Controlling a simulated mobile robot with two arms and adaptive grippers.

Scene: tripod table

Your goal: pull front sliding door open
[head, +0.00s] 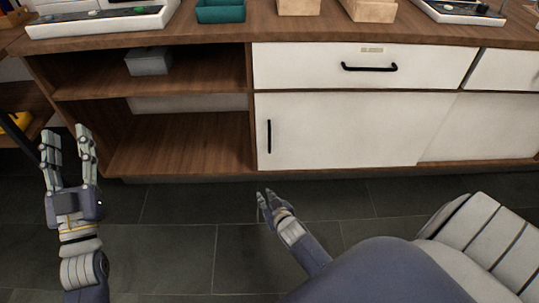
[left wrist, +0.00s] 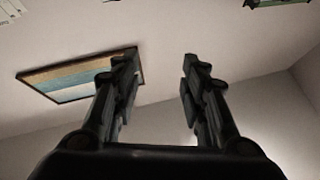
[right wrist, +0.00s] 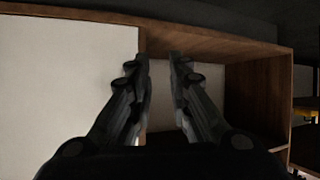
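The front sliding door (head: 345,130) is a white panel in the lower part of the wooden cabinet, with a black vertical handle (head: 269,136) near its left edge. Its left edge meets the wooden upright beside the open shelves. My right gripper (head: 264,197) is in front of and below the handle, apart from it. The right wrist view shows its fingers (right wrist: 160,62) open and empty, facing the door panel (right wrist: 70,80) and upright; the handle cannot be made out there. My left gripper (head: 66,140) is raised at the left, open and empty, also in the left wrist view (left wrist: 158,60).
A second white panel (head: 485,128) stands right of the front door. A drawer (head: 360,65) with a horizontal black handle (head: 369,67) is above. Open shelves at left hold a grey box (head: 148,61). Several trays and boxes line the top. The dark tiled floor is clear.

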